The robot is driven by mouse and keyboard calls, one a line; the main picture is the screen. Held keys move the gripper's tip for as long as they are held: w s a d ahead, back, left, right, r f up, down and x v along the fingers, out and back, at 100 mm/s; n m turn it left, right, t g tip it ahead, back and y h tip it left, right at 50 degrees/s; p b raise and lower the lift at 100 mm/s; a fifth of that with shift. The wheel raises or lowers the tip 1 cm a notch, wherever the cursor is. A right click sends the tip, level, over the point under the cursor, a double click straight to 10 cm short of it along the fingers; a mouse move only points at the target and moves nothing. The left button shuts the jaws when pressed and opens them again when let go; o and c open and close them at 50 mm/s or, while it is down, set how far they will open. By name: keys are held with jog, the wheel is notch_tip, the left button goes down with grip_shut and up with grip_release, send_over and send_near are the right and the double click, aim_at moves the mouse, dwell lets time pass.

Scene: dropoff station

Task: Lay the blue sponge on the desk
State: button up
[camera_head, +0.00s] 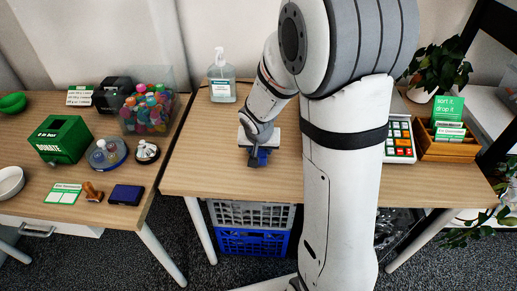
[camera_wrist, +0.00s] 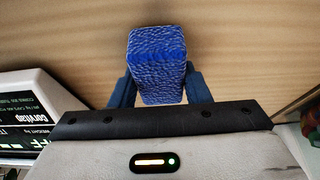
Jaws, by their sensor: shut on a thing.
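The blue sponge (camera_wrist: 157,62) is a textured blue block between the two fingers of my gripper (camera_wrist: 158,85) in the wrist view. My gripper is shut on it. In the head view my gripper (camera_head: 258,160) points down over the left part of the wooden desk (camera_head: 215,172). The sponge is small and dark there, mostly hidden by the fingers. It is at or just above the desk top; I cannot tell whether it touches. In the wrist view bare wood of the desk (camera_wrist: 235,40) lies around the sponge.
A sanitizer bottle (camera_head: 221,78) stands behind my gripper. A keypad device (camera_head: 399,137) and a wooden card box (camera_head: 448,142) are at the right. A second table at left holds a green donation box (camera_head: 62,139) and a bin of bottles (camera_head: 148,112). Desk left of my gripper is clear.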

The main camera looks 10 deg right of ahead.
jog(key=shift+f+b, duration=0.25)
jog(key=shift+b, duration=0.05)
jog(key=o, duration=0.9)
jog(key=shift+r, duration=0.1)
jog(key=p+v, duration=0.3)
jog(key=v, duration=0.8)
jog(key=s+r+n, duration=0.1)
jog(key=s, duration=0.4)
jog(key=s+r+n+g+y, duration=0.1)
jog(key=s+r, duration=0.1)
jog(key=s, duration=0.4)
jog(key=s+d+r+n+g, duration=0.1)
jog(key=s+r, duration=0.1)
jog(key=s, duration=0.3)
jog(key=shift+s+r+n, duration=0.1)
jog(key=shift+s+n, duration=0.2)
